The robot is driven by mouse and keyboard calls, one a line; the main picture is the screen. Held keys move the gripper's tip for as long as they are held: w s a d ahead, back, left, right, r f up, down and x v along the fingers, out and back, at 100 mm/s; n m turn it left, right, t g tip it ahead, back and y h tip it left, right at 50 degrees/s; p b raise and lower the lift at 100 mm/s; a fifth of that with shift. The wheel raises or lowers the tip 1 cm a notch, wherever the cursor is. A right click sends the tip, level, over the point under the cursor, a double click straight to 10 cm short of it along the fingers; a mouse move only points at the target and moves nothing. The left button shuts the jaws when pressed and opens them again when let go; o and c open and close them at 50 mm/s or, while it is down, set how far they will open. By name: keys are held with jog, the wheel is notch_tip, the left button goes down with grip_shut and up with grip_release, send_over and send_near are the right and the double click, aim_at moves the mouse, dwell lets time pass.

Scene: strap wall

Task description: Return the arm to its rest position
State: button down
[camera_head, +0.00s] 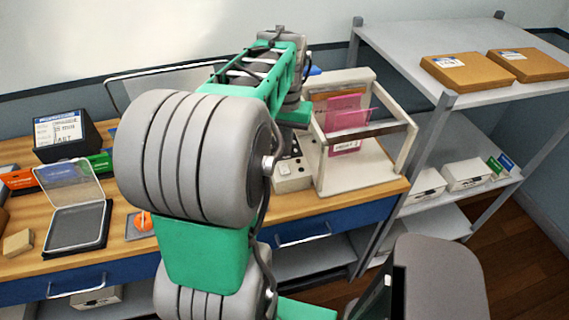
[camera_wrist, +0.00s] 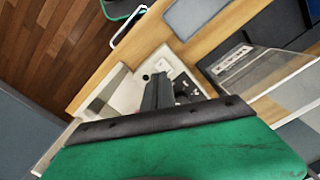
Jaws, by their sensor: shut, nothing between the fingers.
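My gripper (camera_wrist: 160,82) shows in the wrist view as dark grey fingers close together beyond the green palm, with nothing held. A pale panel with a round socket (camera_wrist: 163,66) lies just beyond the fingertips; I cannot tell the gap. In the head view my green and grey arm reaches up and away over the wooden bench (camera_head: 22,285). The arm hides most of the gripper there. The arm's far part is beside a white frame stand (camera_head: 390,174) that holds pink sheets (camera_head: 348,117).
A black box with a label (camera_head: 65,136), an open clear-lidded case (camera_head: 78,225) and an orange round object (camera_head: 143,221) are on the bench. A grey shelf rack (camera_head: 400,45) at right carries brown boxes (camera_head: 467,73). Open wooden floor (camera_head: 525,260) lies at lower right.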

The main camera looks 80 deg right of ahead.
jog(key=shift+w, duration=0.1)
jog(key=w+a+n+t+h, duration=0.1)
jog(key=w+a+n, duration=0.3)
jog(key=w+a, duration=0.55)
jog(key=w+a+n, duration=0.5)
jog(key=w+a, duration=0.2)
jog(key=w, duration=0.6)
jog(key=w+a+f+n+t+y, duration=0.1)
jog(key=a+n, duration=0.8)
jog(key=a, duration=1.6)
jog(key=shift+w+f+t, duration=0.65)
jog(key=shift+w+t, duration=0.25)
jog(key=shift+w, duration=0.2)
jog(key=shift+a, duration=0.1)
